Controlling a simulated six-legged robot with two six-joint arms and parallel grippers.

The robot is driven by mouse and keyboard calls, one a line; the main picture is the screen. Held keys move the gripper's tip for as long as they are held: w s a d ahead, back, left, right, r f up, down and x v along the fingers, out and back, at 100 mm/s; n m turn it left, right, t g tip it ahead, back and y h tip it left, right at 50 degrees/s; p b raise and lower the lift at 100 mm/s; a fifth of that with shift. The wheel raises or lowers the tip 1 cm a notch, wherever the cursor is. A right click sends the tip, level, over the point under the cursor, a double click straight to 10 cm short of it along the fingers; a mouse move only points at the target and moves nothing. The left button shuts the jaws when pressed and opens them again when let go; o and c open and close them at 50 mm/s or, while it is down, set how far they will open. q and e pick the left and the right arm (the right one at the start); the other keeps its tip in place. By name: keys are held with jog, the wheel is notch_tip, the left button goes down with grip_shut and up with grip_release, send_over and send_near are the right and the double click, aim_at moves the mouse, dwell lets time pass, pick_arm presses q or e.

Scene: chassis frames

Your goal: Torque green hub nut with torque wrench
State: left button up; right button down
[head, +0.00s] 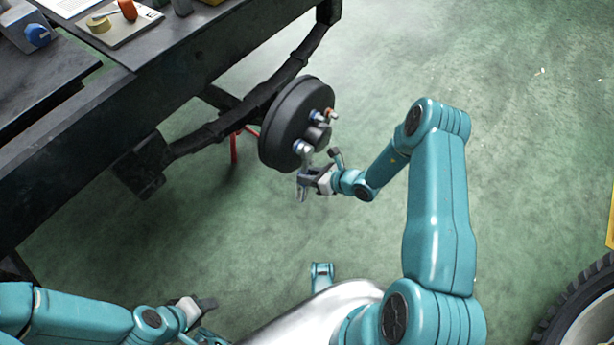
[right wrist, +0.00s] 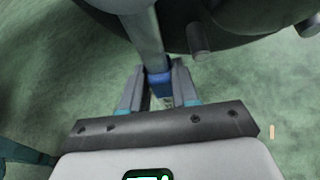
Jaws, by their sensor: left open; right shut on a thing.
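The dark round hub (head: 288,125) is on the axle beside the bench, its face with studs and several coloured nuts turned right. I see blue and red-orange nuts; I cannot make out a green nut. My right gripper (head: 311,180) is shut on the torque wrench (head: 302,190) just below and in front of the hub. In the right wrist view the wrench's grey shaft (right wrist: 146,35) runs up from a blue section between the fingers (right wrist: 158,88) toward the hub. Whether its head sits on a nut is hidden. My left gripper (head: 204,304) is open and empty, low at left.
A tyre (head: 585,305) stands at the lower right. The green floor right of the hub is clear.

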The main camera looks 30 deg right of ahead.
jog(key=shift+s+r, duration=0.1)
dwell(0.3)
jog(key=shift+s+d+p, duration=0.25)
jog(key=shift+s+d, duration=0.05)
jog(key=shift+s, duration=0.35)
jog(key=shift+s+d+p, duration=0.2)
jog(key=shift+s+d, duration=0.05)
jog(key=shift+s, duration=0.35)
jog(key=shift+s+d+p, duration=0.15)
jog(key=shift+s+d, duration=0.2)
jog(key=shift+s, duration=0.4)
jog(key=shift+s+d+p, duration=0.2)
jog(key=shift+s+d, duration=0.1)
jog(key=shift+s, duration=0.5)
jog(key=shift+s+d+p, duration=0.15)
jog(key=shift+s+d, duration=0.2)
jog(key=shift+s, duration=0.4)
